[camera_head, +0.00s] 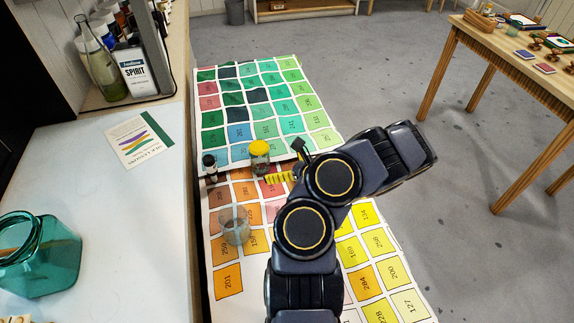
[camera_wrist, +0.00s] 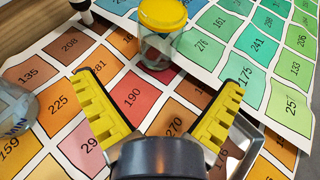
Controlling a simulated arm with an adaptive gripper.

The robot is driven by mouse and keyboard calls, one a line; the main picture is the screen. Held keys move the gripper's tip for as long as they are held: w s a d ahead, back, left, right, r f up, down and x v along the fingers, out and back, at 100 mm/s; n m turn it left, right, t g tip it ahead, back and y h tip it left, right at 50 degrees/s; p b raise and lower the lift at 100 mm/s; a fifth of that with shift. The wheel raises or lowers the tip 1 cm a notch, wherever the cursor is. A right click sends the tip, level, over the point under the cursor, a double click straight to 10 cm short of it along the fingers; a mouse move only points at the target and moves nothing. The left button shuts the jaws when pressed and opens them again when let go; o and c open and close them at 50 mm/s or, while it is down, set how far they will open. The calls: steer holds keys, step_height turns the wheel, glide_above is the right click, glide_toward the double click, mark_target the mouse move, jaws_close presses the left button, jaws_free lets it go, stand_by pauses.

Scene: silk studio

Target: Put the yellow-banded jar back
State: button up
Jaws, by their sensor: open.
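A glass jar with a yellow top (camera_head: 259,148) stands on the numbered colour charts, near where the green chart meets the orange one. It also shows at the top middle of the wrist view (camera_wrist: 160,45), upright and clear below the yellow. My gripper (camera_wrist: 158,84) is open and empty, with its yellow ridged fingers spread wide. The jar is beyond the fingertips, near the middle of the gap, and apart from them. In the head view my arm hides part of the gripper.
A clear jar (camera_head: 235,229) stands on the orange chart, left of my arm. A small dark-topped bottle (camera_head: 210,167) stands left of the yellow-topped jar. A teal glass jar (camera_head: 45,262) is on the white counter. A box of bottles (camera_head: 158,60) is at the back left.

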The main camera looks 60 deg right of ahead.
steer(key=shift+v, duration=1.2)
steer(key=w+a+r+n+g+y, duration=0.1)
steer(key=w+a+r+n+y, duration=0.4)
steer(key=a, duration=0.3)
steer(key=w+a+r+n+g+y, duration=0.1)
steer(key=w+a+r+n+y, duration=0.25)
steer(key=a+r+n, duration=0.45)
steer(key=w+a+r+n+g+y, duration=0.1)
steer(key=w+a+r+n+y, duration=0.4)
steer(key=a, duration=0.4)
steer(key=s+a+r+n+g+h, duration=0.1)
steer(key=s+a+r+n+g, duration=0.1)
steer(key=s+a+n+g, duration=0.55)
steer(key=s+a+r+n+g+h, duration=0.1)
steer(key=s+a+r+n+g, duration=0.4)
steer(key=a, duration=0.6)
steer(key=s+d+n+h, duration=0.2)
steer(key=s+n+h, duration=0.2)
steer(key=s, duration=0.2)
steer(key=s+d+f+n+h, duration=0.1)
steer(key=s+d+n+h, duration=0.2)
steer(key=s, duration=0.4)
steer(key=shift+s+d+f+n+h, duration=0.2)
steer(key=shift+f+n+h, duration=0.15)
steer(key=shift+h, duration=0.5)
